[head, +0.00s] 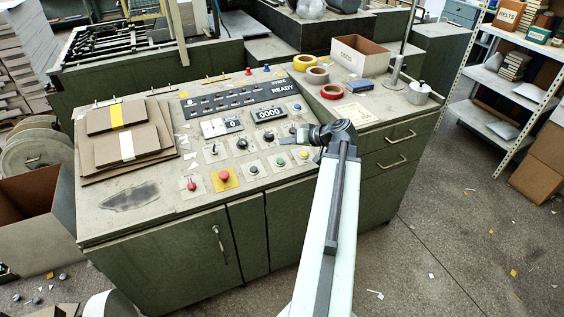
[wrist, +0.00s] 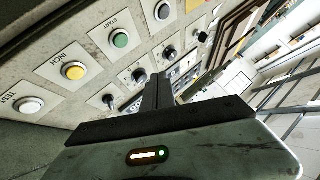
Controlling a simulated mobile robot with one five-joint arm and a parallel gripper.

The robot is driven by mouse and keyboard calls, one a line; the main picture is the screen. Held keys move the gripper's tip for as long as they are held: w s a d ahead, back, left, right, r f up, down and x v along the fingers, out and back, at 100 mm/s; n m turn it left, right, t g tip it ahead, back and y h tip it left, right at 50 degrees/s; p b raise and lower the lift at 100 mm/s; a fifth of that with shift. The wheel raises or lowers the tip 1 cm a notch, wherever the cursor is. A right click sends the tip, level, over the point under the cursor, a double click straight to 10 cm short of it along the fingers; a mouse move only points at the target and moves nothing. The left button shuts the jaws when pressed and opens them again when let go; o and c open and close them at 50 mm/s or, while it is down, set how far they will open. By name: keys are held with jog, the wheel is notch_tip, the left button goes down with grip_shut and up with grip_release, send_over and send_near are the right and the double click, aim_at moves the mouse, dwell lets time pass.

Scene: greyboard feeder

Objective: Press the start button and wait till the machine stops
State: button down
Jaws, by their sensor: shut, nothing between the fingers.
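The control desk (head: 150,225) carries a sloping panel of buttons and knobs. The green start button (head: 281,161) sits in the front row; in the wrist view it shows under the label START (wrist: 120,40). The yellow INCH button (head: 304,154) is beside it, also seen in the wrist view (wrist: 75,71). A white TEST button (wrist: 29,105) is further along. My gripper (head: 312,135) is over the right part of the panel; its shut, empty fingers (wrist: 159,82) show apart from the green button. The state display (head: 282,87) reads READY and the counter (head: 268,113) reads 0000.
Tape rolls (head: 331,91), an open box (head: 360,56) and a metal pot (head: 418,92) stand at the right. Greyboard sheets (head: 125,135) lie left.

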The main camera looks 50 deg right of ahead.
aim_at(280, 161)
jog(key=f+b, duration=0.2)
jog(key=w+f+b, duration=0.1)
jog(key=f+b, duration=0.4)
jog(key=shift+w+d+f+b, duration=0.3)
jog(key=shift+w+f+b, duration=0.25)
jog(key=shift+f+b, duration=0.2)
jog(key=shift+b, duration=0.05)
dwell(1.4)
jog(key=shift+w+d+f+b, duration=0.1)
jog(key=shift+w+f+b, duration=0.1)
jog(key=shift+f+b, duration=0.25)
jog(key=shift+f+b, duration=0.4)
jog(key=shift+f, duration=0.05)
dwell(0.5)
jog(key=shift+r, duration=0.1)
jog(key=shift+s+r+p, duration=0.1)
jog(key=shift+r+p, duration=0.7)
jog(key=shift+p, duration=0.1)
